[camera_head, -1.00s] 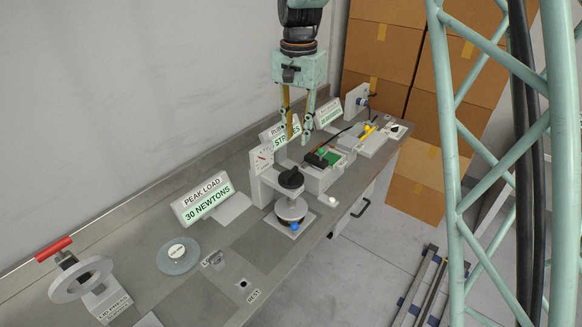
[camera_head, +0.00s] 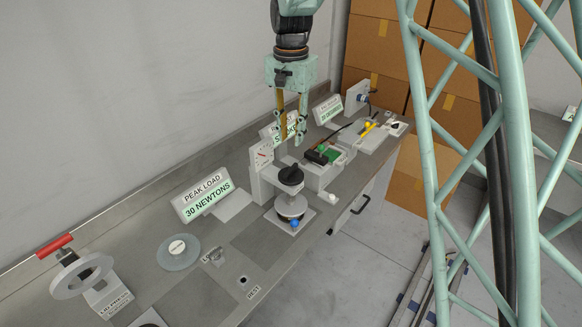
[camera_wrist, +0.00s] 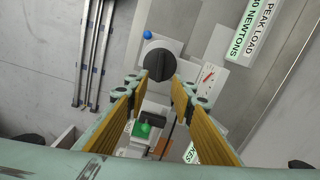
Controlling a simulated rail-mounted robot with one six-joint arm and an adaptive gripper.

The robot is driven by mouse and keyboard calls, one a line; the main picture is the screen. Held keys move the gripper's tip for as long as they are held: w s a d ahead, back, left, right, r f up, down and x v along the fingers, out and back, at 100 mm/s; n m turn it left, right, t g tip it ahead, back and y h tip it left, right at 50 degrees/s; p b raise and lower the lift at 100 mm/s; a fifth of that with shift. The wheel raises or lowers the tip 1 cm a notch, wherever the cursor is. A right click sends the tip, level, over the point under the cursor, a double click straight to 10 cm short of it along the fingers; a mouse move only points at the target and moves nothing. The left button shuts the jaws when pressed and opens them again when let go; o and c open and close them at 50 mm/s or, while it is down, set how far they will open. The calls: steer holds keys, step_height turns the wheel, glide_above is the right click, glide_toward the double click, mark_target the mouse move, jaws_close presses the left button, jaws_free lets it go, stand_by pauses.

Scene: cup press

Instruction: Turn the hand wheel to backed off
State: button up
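The hand wheel (camera_head: 290,177) is a black knob with a raised bar, on top of a small press in the middle of the bench. It also shows in the wrist view (camera_wrist: 159,62), with its bar roughly upright in the picture. My gripper (camera_head: 290,138) points down and hangs above and slightly behind the wheel. Its fingers are apart and empty, and the wrist view shows the knob between and beyond the fingertips. A pale round plate (camera_head: 290,206) sits below the wheel. A dial gauge (camera_head: 262,156) with a red needle stands beside it.
The PEAK LOAD sign (camera_head: 206,195) reads 30 NEWTONS. A blue ball (camera_head: 295,223) is at the press base. A green-topped fixture (camera_head: 326,153) and another sign (camera_head: 280,127) stand close to my gripper. A red-handled device (camera_head: 80,275) is at far left. Bare bench (camera_head: 232,237) lies left of the press.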

mark_target(291, 169)
step_height(291, 169, down, 13)
stand_by(0.8)
steer(key=shift+c, duration=0.5)
jaws_close()
